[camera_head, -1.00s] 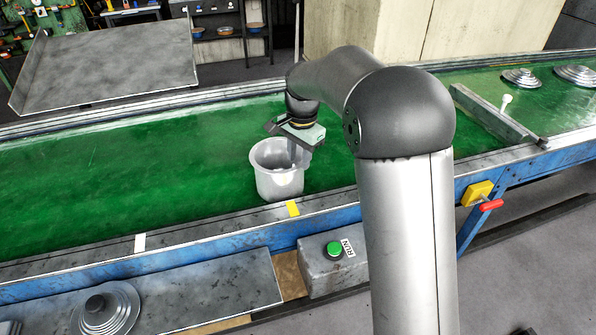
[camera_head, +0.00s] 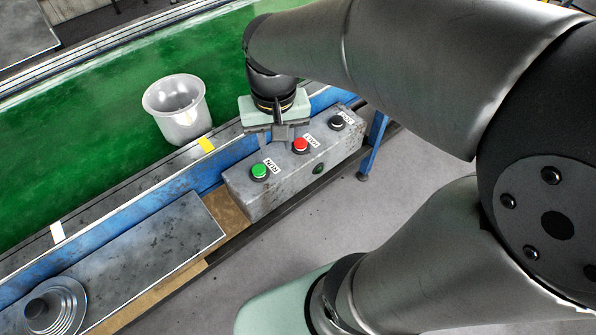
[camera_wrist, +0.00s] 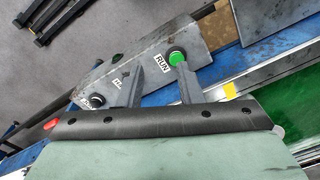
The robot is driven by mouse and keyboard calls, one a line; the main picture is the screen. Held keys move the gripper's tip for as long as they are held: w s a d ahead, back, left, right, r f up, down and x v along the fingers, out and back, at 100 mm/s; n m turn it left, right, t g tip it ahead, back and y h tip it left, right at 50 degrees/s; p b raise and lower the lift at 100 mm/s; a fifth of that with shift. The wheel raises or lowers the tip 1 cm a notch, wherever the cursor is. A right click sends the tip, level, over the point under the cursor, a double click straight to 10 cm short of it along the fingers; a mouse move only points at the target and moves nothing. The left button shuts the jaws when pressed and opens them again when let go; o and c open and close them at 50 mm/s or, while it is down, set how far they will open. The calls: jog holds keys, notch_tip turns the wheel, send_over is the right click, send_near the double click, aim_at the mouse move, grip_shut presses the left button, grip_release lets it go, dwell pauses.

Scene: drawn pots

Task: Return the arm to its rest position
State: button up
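My gripper (camera_head: 280,137) hangs down in the head view, over or just behind the grey control box (camera_head: 300,165) at the belt's near edge. The wrist view also shows my gripper (camera_wrist: 159,66), with two fingers apart and nothing between them. The green RUN button (camera_wrist: 176,57) shows close to one fingertip there; I cannot tell the height gap. My arm reaches in from the right and is bent, with its large joint close to the head camera. The pale pot (camera_head: 183,120) stands upright on the belt, left of my gripper and apart from it.
The green conveyor belt (camera_head: 75,135) runs along the back left. A metal shelf (camera_head: 160,235) holds a stepped lid (camera_head: 50,308) at the lower left. Bare floor (camera_head: 330,215) lies in front.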

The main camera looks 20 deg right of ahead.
jog(key=s+d+f+n, duration=0.1)
jog(key=s+f+n, duration=0.1)
jog(key=s, duration=0.6)
jog(key=shift+d+f, duration=0.3)
jog(key=shift+f, duration=0.55)
